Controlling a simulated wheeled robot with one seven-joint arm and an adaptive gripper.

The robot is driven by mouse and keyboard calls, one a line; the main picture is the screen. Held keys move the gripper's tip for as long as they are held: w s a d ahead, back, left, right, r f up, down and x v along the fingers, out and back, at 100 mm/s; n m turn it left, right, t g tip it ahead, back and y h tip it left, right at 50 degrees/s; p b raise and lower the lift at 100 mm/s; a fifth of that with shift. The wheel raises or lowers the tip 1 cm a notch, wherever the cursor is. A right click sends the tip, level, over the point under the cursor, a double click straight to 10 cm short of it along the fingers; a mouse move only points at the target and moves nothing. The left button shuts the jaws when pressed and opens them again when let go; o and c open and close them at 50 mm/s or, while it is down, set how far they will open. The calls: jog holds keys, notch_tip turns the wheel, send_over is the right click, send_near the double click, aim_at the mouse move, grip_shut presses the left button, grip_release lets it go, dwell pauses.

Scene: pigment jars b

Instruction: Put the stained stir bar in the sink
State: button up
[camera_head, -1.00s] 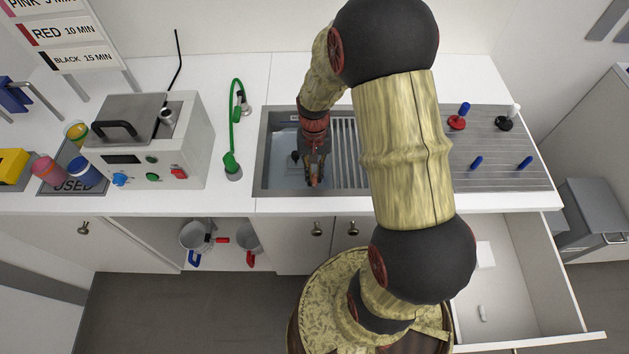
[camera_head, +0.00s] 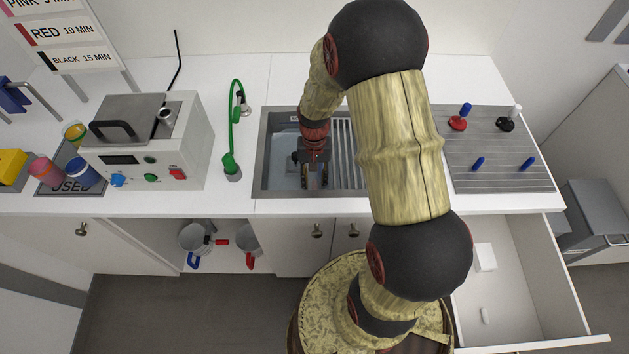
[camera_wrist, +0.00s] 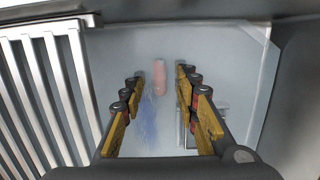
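My gripper (camera_head: 316,180) is low inside the sink (camera_head: 280,180), left of its ribbed drainer. In the wrist view my gripper (camera_wrist: 160,84) is open, its fingers well apart. A small pinkish-red stir bar (camera_wrist: 159,70) shows between and just beyond the fingertips, over the pale sink floor (camera_wrist: 220,60). It touches neither finger in this view; whether it rests on the floor is hard to tell. A faint blue smear (camera_wrist: 150,122) shows nearer, between the fingers. In the head view the gripper hides the bar.
A green hose tap (camera_head: 234,130) stands left of the sink, beside a grey-white machine (camera_head: 150,150). Right of the sink is a ribbed board (camera_head: 500,150) with blue, red and black pieces. An open drawer (camera_head: 530,290) juts out at the lower right.

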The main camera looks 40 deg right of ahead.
notch_tip(320, 180, up, 12)
jog(key=w+d+p, duration=0.1)
jog(key=w+p, duration=0.1)
jog(key=p, duration=0.2)
notch_tip(320, 180, up, 10)
jog(key=n+t, duration=0.2)
send_over(314, 180)
jog(key=a, duration=0.4)
jog(key=s+a+r+n+t, duration=0.2)
jog(key=s+a+r, duration=0.2)
jog(key=s+r, duration=0.3)
jog(key=s+a+r+n+t+h, duration=0.1)
jog(key=s+a+r+n+t, duration=0.1)
jog(key=s+a+r, duration=0.3)
notch_tip(314, 180, up, 3)
jog(key=shift+s+r+n+t, duration=0.1)
jog(key=shift+s+n+t, duration=0.4)
jog(key=shift+s, duration=0.5)
